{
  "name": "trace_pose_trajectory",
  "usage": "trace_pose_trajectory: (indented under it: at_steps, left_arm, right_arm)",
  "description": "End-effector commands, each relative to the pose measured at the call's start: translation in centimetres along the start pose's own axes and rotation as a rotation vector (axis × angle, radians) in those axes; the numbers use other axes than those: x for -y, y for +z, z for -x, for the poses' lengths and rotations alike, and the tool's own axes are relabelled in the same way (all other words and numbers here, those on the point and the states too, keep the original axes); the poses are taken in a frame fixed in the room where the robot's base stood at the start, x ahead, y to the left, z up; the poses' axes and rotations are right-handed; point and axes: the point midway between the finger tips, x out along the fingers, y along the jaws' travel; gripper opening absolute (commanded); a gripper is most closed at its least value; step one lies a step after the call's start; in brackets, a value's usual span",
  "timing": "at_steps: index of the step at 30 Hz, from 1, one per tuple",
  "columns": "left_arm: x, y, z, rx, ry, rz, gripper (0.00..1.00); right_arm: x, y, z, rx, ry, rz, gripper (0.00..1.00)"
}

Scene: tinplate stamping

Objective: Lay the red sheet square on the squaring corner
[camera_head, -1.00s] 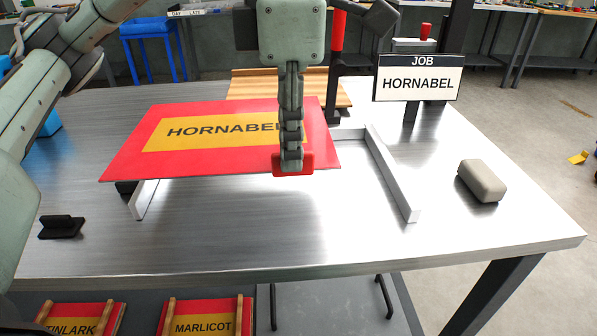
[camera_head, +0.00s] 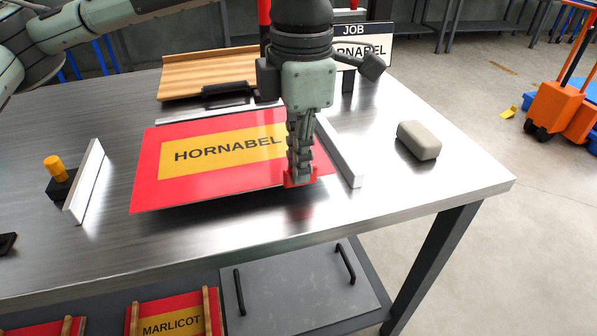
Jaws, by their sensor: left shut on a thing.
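The red sheet (camera_head: 153,175) has a yellow panel reading HORNABEL. My left gripper (camera_head: 300,180) comes down over its front right part, shut on its edge with red fingertips. The sheet looks slightly raised, with a dark shadow under its front edge. The squaring corner has a white right rail (camera_head: 341,158) and a back rail (camera_head: 185,117) just behind the sheet. The sheet's right side is close to the right rail; my gripper hides part of that gap, and I cannot tell whether they touch. My right gripper is not in view.
A separate white bar (camera_head: 86,180) stands left of the sheet, beside a black block with an orange knob (camera_head: 54,168). A beige block (camera_head: 418,140) lies on the right. A wooden board (camera_head: 205,76) is behind. The JOB sign (camera_head: 372,48) reads partly hidden.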

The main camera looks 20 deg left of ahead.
Motion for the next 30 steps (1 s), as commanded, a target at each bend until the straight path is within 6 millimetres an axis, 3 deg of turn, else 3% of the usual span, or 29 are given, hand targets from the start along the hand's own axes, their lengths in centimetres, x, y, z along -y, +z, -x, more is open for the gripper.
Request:
trace_pose_trajectory:
  at_steps: [4, 15, 16, 21, 30]
  left_arm:
    - [0.1, 0.0, -2.2, -0.001, -0.001, 0.000, 0.00]
    - [0.1, 0.0, -2.5, 0.000, -0.001, 0.000, 0.00]
    - [0.1, 0.0, -2.6, 0.000, 0.000, 0.000, 0.10]
    - [0.1, 0.0, -2.6, 0.001, 0.000, 0.001, 0.29]
    - [0.1, 0.0, -2.5, 0.001, 0.000, 0.001, 0.29]
  right_arm:
    - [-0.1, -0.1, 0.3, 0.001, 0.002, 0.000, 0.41]
    - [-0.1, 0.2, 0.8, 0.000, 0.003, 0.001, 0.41]
    - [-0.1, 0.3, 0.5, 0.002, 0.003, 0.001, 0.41]
    - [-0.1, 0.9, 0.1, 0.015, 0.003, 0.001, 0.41]
    - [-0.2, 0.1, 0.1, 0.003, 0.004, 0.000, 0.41]
